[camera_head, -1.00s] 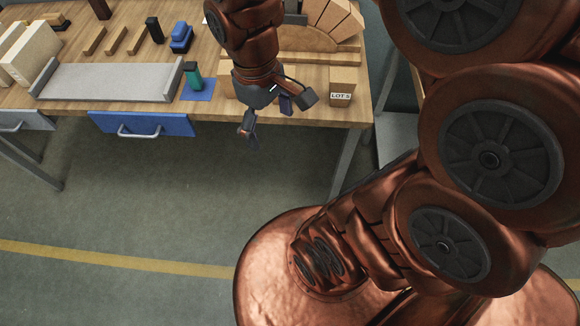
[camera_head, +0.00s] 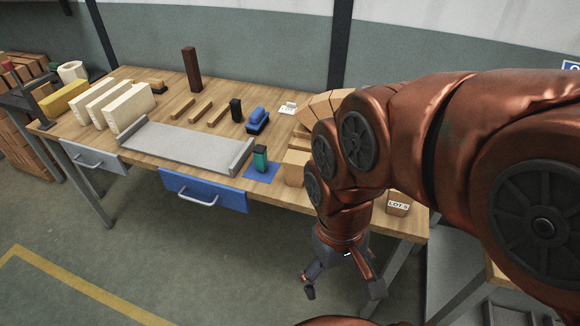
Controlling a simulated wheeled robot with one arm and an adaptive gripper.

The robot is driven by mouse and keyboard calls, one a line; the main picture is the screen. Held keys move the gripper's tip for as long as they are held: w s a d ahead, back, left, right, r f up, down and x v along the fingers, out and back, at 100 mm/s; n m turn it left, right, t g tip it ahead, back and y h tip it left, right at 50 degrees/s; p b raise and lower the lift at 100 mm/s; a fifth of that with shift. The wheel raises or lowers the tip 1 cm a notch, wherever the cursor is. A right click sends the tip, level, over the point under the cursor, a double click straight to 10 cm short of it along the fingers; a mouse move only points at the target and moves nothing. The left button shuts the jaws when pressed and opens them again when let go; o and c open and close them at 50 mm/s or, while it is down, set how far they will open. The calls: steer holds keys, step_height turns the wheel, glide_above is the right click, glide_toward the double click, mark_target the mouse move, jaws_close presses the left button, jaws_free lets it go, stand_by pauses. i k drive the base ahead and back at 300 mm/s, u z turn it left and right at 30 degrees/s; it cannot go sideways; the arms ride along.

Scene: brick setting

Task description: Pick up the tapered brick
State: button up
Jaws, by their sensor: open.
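Tan tapered bricks (camera_head: 325,106) stand in a fanned arch at the back right of the workbench, mostly hidden behind my arm. Which one the task means, I cannot tell. My gripper (camera_head: 343,288) is open and empty. It points down beyond the front edge of the bench, over the floor in the picture, apart from the bricks. A tan block with a "LOT 5" label (camera_head: 398,204) sits at the right front of the bench, to the right of my wrist.
The workbench (camera_head: 165,95) carries a grey tray (camera_head: 185,147), pale blocks (camera_head: 128,107), a blue brush-like item (camera_head: 257,120), a green-and-black item (camera_head: 261,159) on a blue mat, and a tall dark brown post (camera_head: 191,70). A blue drawer (camera_head: 205,190) is at the front. Floor at left is clear.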

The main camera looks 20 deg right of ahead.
mark_target(294, 162)
steer(key=z, duration=0.55)
steer(key=k, duration=1.3)
steer(key=u, duration=0.15)
steer(key=i, duration=0.6)
steer(key=u, duration=0.9)
steer(key=i, duration=0.8)
